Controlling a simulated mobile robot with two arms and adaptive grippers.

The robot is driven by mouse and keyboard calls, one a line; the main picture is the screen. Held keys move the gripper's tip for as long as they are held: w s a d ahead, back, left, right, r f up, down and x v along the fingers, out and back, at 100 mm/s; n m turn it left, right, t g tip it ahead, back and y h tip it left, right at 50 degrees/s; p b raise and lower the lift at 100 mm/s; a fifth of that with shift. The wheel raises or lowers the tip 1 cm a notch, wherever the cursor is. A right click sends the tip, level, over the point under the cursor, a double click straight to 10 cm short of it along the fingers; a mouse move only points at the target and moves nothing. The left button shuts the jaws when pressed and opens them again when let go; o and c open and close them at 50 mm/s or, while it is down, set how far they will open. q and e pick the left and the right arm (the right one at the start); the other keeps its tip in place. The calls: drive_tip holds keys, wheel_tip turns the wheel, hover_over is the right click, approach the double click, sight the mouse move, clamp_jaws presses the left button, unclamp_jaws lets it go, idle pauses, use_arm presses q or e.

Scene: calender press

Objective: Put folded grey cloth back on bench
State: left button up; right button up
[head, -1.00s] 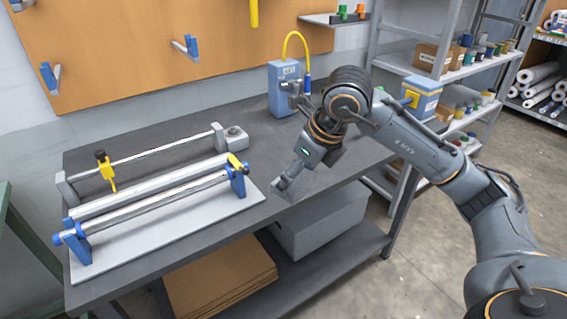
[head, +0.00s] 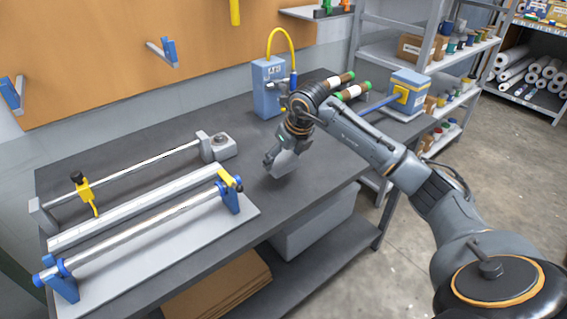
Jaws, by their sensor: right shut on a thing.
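My right gripper (head: 271,161) is over the grey bench (head: 240,186), to the right of the roller press. It is shut on the folded grey cloth (head: 284,167), a small light-grey piece that hangs below the fingers. The cloth is at or just above the bench top; I cannot tell whether it touches. The fingers and wrist hide part of it. My left gripper is not in view.
The roller press (head: 235,212) with blue end brackets fills the bench's left part. Green-ended rolls (head: 352,92) and a blue-and-yellow box (head: 410,90) are at the right end. Bare bench surrounds the cloth.

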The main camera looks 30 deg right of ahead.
sight(284, 177)
drive_tip(key=shift+w+d+f, duration=0.3)
drive_tip(key=shift+w+f, duration=0.05)
drive_tip(key=shift+f, duration=0.15)
drive_tip(key=shift+w+d+f, duration=0.1)
drive_tip(key=shift+w+f, duration=0.1)
drive_tip(key=shift+f, duration=0.1)
wheel_tip(284, 177, down, 3)
drive_tip(key=shift+p, duration=0.85)
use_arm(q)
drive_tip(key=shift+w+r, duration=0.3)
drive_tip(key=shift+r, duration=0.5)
use_arm(e)
drive_tip(key=shift+f, duration=0.1)
drive_tip(key=o, duration=0.6)
drive_tip(key=shift+f, duration=0.1)
drive_tip(key=shift+c, duration=0.2)
drive_tip(key=o, duration=0.3)
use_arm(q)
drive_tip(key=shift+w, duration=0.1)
